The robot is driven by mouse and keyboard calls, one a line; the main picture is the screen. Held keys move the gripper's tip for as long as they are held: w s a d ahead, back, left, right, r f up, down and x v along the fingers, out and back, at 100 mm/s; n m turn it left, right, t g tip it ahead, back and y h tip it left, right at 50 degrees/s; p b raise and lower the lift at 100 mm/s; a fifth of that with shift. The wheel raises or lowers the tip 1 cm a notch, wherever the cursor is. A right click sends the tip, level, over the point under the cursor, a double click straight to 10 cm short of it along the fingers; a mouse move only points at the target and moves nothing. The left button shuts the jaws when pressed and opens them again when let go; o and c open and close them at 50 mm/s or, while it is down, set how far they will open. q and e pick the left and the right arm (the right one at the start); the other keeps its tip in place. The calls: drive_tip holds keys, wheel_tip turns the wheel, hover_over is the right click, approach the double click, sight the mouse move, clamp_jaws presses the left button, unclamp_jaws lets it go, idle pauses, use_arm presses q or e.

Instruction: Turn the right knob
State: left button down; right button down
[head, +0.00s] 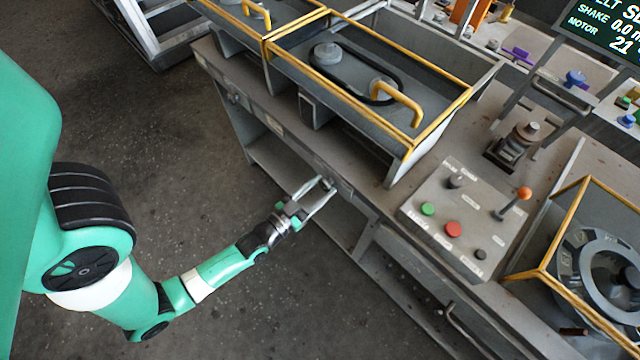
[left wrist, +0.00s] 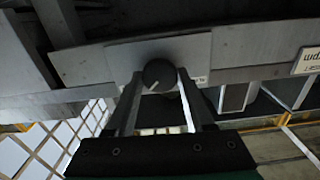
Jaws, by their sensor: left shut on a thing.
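The right knob (left wrist: 158,74) is a dark round knob with a light pointer line, set on a grey plate on the bench's front edge. The pointer line slants to the lower left in the left wrist view. My left gripper (left wrist: 158,80) is shut on it, with one finger on each side. In the head view my left gripper (head: 326,186) reaches the bench front from the left and mostly hides the knob. Another dark knob (head: 233,97) sits further left along the same front edge. My right gripper is not in view.
Above the knob stands a yellow-framed tray (head: 440,118) with a belt on two pulleys. To the right are a control panel (head: 462,222) with green and red buttons and an orange-topped lever, and a yellow-framed housing (head: 572,215). Floor (head: 200,160) in front of the bench is clear.

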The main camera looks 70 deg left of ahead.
use_arm(q)
drive_tip(key=shift+m+p, duration=0.5)
drive_tip(key=shift+m, duration=0.7)
drive_tip(key=shift+c, duration=1.4)
unclamp_jaws()
